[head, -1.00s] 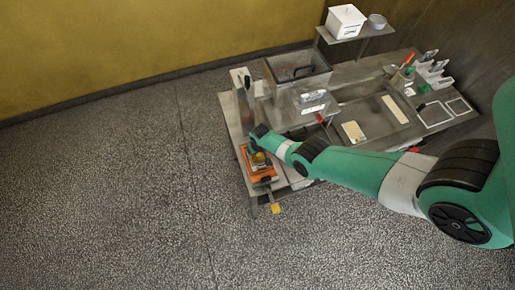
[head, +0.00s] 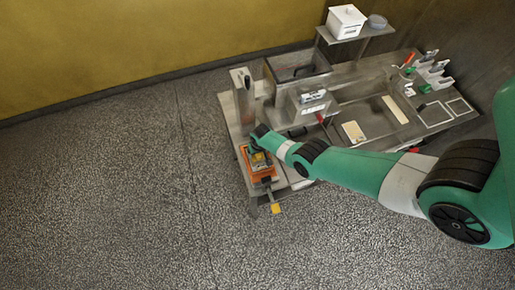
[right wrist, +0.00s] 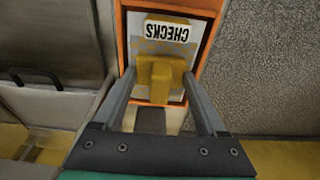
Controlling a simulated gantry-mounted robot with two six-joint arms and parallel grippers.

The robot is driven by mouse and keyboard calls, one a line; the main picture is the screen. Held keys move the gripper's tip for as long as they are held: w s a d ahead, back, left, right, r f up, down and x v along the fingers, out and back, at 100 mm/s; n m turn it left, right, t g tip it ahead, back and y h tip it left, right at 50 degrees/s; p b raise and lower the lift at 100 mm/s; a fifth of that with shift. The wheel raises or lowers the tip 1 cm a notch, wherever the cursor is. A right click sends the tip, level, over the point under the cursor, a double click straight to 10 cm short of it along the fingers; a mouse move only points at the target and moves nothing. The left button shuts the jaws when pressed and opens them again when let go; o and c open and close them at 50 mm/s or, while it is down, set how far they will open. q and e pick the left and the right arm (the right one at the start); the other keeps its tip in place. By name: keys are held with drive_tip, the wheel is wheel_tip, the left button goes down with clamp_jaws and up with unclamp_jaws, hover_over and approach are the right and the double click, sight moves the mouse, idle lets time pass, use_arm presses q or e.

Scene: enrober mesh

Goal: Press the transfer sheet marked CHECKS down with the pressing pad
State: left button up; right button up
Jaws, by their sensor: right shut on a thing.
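My right gripper (right wrist: 160,80) is shut on a yellow block, which I take to be the pressing pad (right wrist: 160,72). Its two grey fingers flank the block. The block is over the transfer sheet marked CHECKS (right wrist: 168,32), whose label reads upside down in the right wrist view. The sheet lies inside an orange frame (right wrist: 124,30), which also shows in the head view (head: 261,178) at the table's left end. I cannot tell whether the pad touches the sheet. The block and fingers hide part of the sheet. My left gripper is not in view.
A steel bin (head: 297,68) and an upright steel piece (head: 243,95) stand behind the frame. Trays with pale bars (head: 353,131) lie to the right. A white box (head: 346,20) sits on a raised shelf. A yellow tab (head: 276,208) sticks out at the table's front edge.

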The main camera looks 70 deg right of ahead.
drive_tip(key=shift+r+p, duration=3.25)
drive_tip(key=shift+r, duration=0.2)
drive_tip(key=shift+f, duration=0.1)
